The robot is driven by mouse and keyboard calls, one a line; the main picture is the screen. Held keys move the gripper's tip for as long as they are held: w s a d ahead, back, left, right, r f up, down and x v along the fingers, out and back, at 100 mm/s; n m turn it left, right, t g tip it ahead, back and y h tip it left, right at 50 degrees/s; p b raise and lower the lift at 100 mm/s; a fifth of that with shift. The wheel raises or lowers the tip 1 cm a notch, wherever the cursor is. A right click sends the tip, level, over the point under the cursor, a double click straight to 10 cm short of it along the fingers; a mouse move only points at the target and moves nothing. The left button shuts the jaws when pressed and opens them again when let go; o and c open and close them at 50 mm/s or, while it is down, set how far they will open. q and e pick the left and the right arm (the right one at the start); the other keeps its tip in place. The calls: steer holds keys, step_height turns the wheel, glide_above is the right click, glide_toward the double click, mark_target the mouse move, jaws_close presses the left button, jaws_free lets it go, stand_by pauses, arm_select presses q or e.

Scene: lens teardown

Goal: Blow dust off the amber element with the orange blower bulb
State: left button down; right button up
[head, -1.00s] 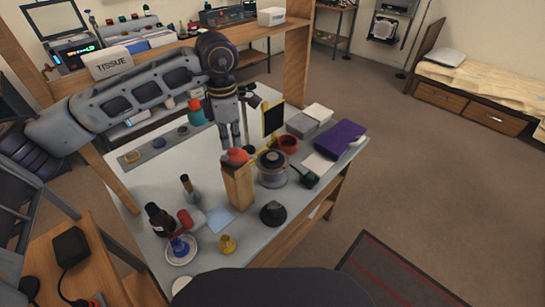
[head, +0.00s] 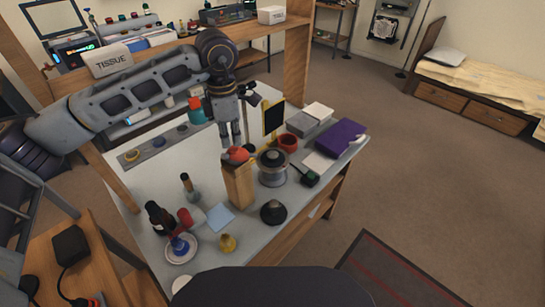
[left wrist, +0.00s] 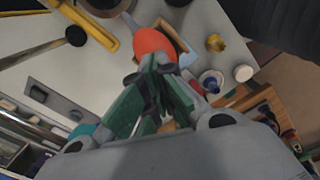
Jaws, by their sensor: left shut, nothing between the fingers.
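The orange blower bulb (head: 238,155) sits at the open top of a tall wooden box (head: 238,186) on the table. It also shows in the left wrist view (left wrist: 152,42), just beyond my fingertips. My left gripper (head: 231,143) points down right at the bulb, its fingers shut with nothing between them. I cannot tell whether the fingertips touch the bulb. A small amber ring-like piece (head: 131,156), which looks like the amber element, lies at the left end of a grey strip tray (head: 146,158). My right gripper is not in view.
Right of the box stand a round metal lens body (head: 272,168), a red cup (head: 288,143) and a black bulb-shaped item (head: 273,212). A dark bottle (head: 157,216), a white saucer (head: 182,250) and a small yellow item (head: 227,243) stand near the front. White table surface is clear around the tray.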

arm_select(q)
steer(key=shift+f+b, duration=0.55)
steer(key=shift+f, duration=0.15)
steer(key=shift+f+b, duration=0.6)
steer(key=shift+f, duration=0.15)
steer(key=shift+r, duration=0.2)
steer(key=shift+d+r+p, duration=0.1)
steer(key=shift+r+p, duration=0.5)
steer(key=shift+r, duration=0.9)
steer(key=shift+r, duration=0.1)
steer(key=shift+r+p, duration=1.15)
steer(key=shift+r, duration=1.25)
steer(key=shift+r, duration=0.1)
step_height(320, 180, up, 9)
steer(key=p, duration=0.9)
